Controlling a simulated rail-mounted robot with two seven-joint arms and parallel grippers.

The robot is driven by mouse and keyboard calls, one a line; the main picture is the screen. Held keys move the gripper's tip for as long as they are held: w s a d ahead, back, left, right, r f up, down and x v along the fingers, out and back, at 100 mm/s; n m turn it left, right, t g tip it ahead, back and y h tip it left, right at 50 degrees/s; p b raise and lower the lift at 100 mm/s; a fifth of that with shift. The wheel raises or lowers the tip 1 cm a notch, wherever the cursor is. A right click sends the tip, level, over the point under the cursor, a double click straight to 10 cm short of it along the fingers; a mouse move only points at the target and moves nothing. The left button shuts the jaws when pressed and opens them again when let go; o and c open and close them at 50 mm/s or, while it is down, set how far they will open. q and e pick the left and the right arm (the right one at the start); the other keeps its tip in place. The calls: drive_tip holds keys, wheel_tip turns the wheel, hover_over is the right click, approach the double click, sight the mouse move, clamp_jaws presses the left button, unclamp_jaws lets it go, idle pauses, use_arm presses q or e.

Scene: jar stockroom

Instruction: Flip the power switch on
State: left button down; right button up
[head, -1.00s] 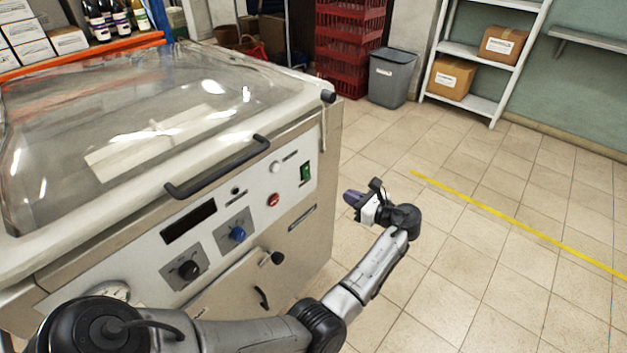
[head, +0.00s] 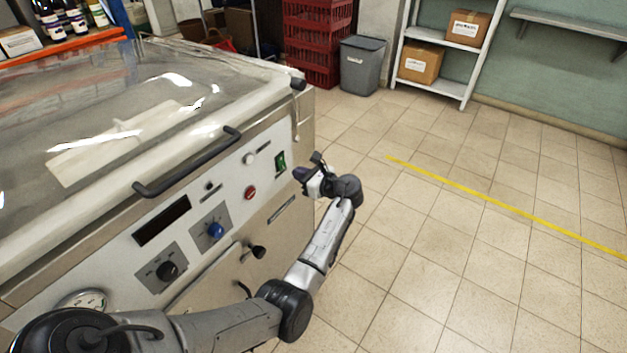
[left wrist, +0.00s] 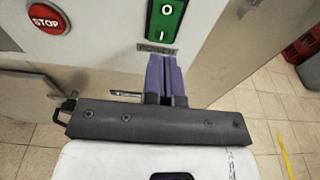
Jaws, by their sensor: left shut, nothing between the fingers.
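The power switch is a green rocker (head: 280,162) at the right end of the machine's front panel. In the left wrist view the green switch (left wrist: 166,22) shows a white O above a white I, with a POWER label under it. My left gripper (head: 301,174) is just right of and below the switch in the head view. In the left wrist view its purple fingers (left wrist: 164,72) are shut together and empty, with their tips just below the switch at the label. I cannot tell whether they touch the panel. My right gripper is not in view.
A red STOP button (left wrist: 47,18) sits left of the switch. The panel also has a blue knob (head: 215,230), a black knob (head: 167,270) and a black lid handle (head: 187,165). A grey bin (head: 361,66) stands behind. The tiled floor at right is clear.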

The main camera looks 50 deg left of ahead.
use_arm(q)
drive_tip(key=shift+b+x, duration=0.3)
drive_tip(key=shift+x, duration=1.8)
drive_tip(key=shift+s+a+y, duration=0.1)
drive_tip(key=shift+a+y, duration=0.1)
drive_tip(key=shift+y, duration=0.1)
drive_tip(key=shift+s+a+f+y+p, duration=0.1)
drive_tip(key=shift+a+f+y+p, duration=0.2)
drive_tip(key=shift+y, duration=0.2)
drive_tip(key=shift+d, duration=0.25)
drive_tip(key=shift+w+d+r+p, duration=0.15)
drive_tip(key=shift+w+d+p, duration=0.05)
drive_tip(key=shift+d+p, duration=0.15)
approach(283, 167)
drive_tip(key=w+d+f, duration=0.2)
drive_tip(key=d, duration=0.3)
drive_tip(key=shift+d+f+p, duration=0.25)
drive_tip(key=shift+d+p, duration=0.05)
drive_tip(key=shift+p, duration=0.1)
